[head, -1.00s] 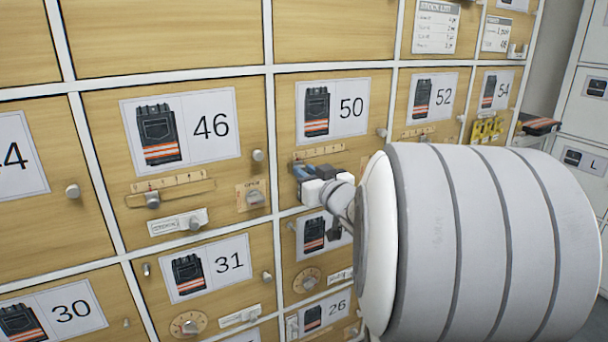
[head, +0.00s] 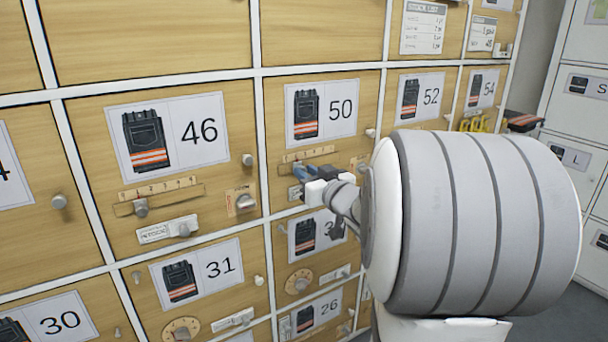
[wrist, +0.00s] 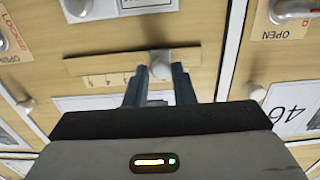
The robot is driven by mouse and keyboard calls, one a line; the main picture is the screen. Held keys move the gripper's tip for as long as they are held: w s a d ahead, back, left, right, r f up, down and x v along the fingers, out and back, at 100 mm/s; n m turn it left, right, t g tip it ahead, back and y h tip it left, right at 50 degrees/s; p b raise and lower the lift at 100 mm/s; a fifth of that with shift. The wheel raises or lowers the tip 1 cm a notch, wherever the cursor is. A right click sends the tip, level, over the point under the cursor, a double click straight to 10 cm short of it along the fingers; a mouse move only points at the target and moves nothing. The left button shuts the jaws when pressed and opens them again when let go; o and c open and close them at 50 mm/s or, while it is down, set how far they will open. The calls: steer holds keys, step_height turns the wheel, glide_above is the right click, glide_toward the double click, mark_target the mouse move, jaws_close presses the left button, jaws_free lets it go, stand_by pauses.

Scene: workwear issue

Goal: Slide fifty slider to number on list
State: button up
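The door numbered 50 (head: 343,110) carries a picture of dark trousers with orange bands. Its slider scale (head: 308,156) lies just under that card; in the wrist view it shows upside down as a wooden strip (wrist: 95,66) with small marks. The slider's pale round knob (wrist: 160,66) sits towards the strip's right end in that view. My gripper (wrist: 160,75) has its two blue fingers on either side of the knob; whether they press on it is unclear. In the head view my gripper (head: 300,181) covers the knob. The stock list (head: 423,28) hangs above door 52, its lines too small to read.
Door 46 (head: 180,137), with its own slider, is left of door 50. Door 52 (head: 432,97) is to the right. An OPEN-marked catch (wrist: 293,12) shows at the wrist view's upper right. Grey lockers (head: 580,120) stand at the far right.

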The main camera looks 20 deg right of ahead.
steer(key=o, duration=0.4)
steer(key=shift+a, duration=0.1)
steer(key=s, duration=0.2)
steer(key=s+p, duration=0.1)
steer(key=s, duration=0.2)
steer(key=s+d+p, duration=0.1)
steer(key=s, duration=0.2)
steer(key=shift+w+a, duration=0.1)
